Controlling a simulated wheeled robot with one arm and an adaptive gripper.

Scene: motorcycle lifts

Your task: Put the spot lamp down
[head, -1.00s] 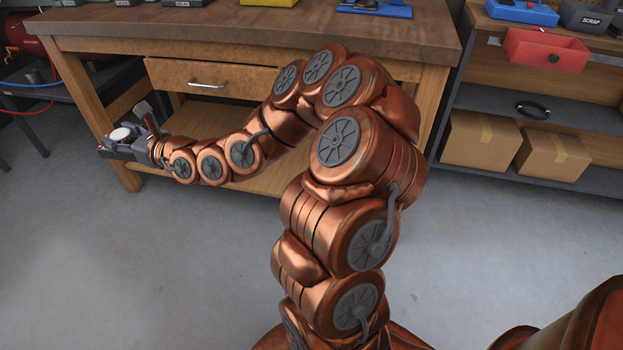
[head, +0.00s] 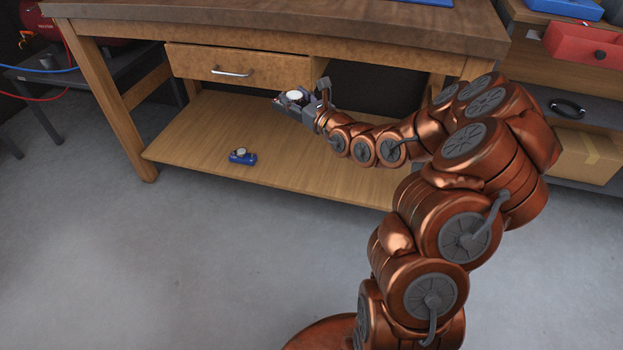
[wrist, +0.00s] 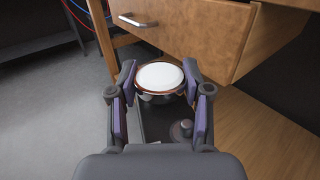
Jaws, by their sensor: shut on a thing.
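The spot lamp, a round white disc with a copper-coloured rim, is held in my gripper (wrist: 160,82) and shows in the wrist view (wrist: 160,75). In the head view the lamp (head: 295,96) is small, at the end of my gripper (head: 288,104), in front of the workbench drawer's lower right. The gripper's two purple-padded fingers are on either side of the lamp. The lamp is in the air, its white face turned up. Its underside is mostly hidden.
The workbench (head: 300,28) has a closed drawer (head: 235,68) and a wooden lower shelf (head: 200,125). A small blue object (head: 242,157) with a round pale top lies near the shelf's front edge. Much of the shelf is bare. A red bin (head: 583,46) and a cardboard box (head: 588,155) are at right.

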